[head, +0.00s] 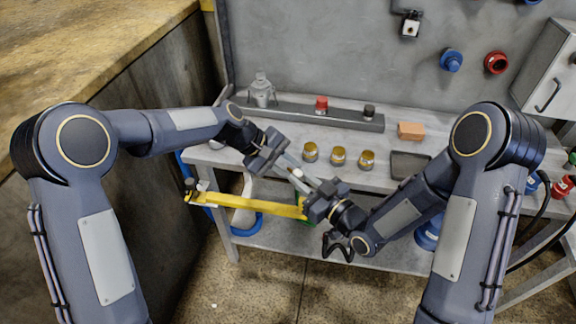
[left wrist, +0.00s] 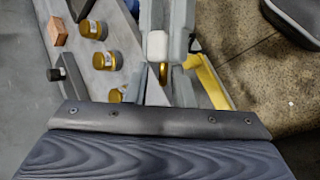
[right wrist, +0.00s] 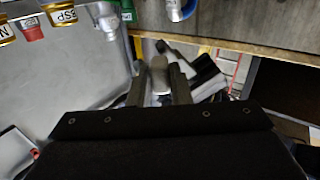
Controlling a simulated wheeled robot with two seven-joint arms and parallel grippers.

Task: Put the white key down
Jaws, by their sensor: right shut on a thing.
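The white key (head: 297,173) is a small pale block between my two grippers in front of the bench in the head view. My right gripper (head: 304,185) is shut on it. In the right wrist view the key (right wrist: 160,77) sits between the two fingers, its lower part hidden. My left gripper (head: 288,165) is close beside it, fingers apart, and does not appear to grip anything. In the left wrist view the key (left wrist: 157,45) shows pale just beyond my left fingers.
A yellow bar (head: 245,203) lies just below the grippers. On the grey bench stand several gold-lidded jars (head: 338,155), an orange block (head: 411,131), a dark tray (head: 408,166) and a grey rail (head: 345,119) with a red-capped piece (head: 321,104). The bench front edge has bare room.

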